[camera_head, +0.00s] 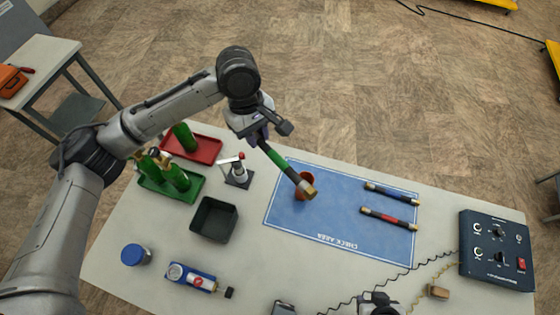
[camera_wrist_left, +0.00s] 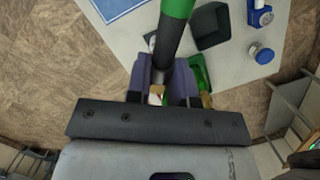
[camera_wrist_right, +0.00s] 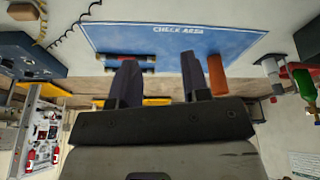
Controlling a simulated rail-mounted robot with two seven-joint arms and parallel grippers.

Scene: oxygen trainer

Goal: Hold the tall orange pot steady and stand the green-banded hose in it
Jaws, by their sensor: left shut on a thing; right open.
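The green-banded hose (camera_head: 280,160) is black with a green band and a brass end. My left gripper (camera_head: 258,140) is shut on it, also in the left wrist view (camera_wrist_left: 163,78), where the green band (camera_wrist_left: 177,8) shows at the top. The hose hangs tilted, its brass end overlapping the orange pot (camera_head: 299,178) in the head view; I cannot tell its height over the rim. The pot stands on the blue mat, partly hidden by the hose. In the right wrist view the pot (camera_wrist_right: 217,76) is right of my open, empty right gripper (camera_wrist_right: 158,78).
The blue mat (camera_head: 340,235) also bears a blue-banded hose (camera_head: 391,194) and a red-banded hose (camera_head: 389,219). A dark bin (camera_head: 214,219), red tray (camera_head: 205,157), green tray (camera_head: 170,192) with green bottles and a small stand (camera_head: 239,173) are left. A control box (camera_head: 496,250) is right.

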